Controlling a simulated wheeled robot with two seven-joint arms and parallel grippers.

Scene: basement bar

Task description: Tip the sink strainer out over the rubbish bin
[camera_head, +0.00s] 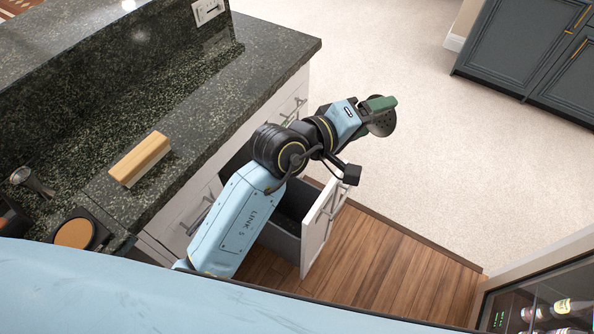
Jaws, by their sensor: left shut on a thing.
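My left gripper (376,106) reaches out from the left arm and is shut on the sink strainer (383,126). The strainer is a small dark grey disc with holes; it looks tilted on edge, and the gripper's green finger partly hides it. The rubbish bin (285,239) is a grey bin inside a pulled-out white cabinet drawer below the counter. My left arm covers part of the bin. In the picture the strainer shows above and to the right of the bin, over the carpet. My right gripper is not in view.
A dark granite counter (262,55) runs along the left, with a wooden-topped block (141,158) on it. The open drawer front (320,232) juts over the wood floor (390,270). A bottle cooler (545,300) stands bottom right.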

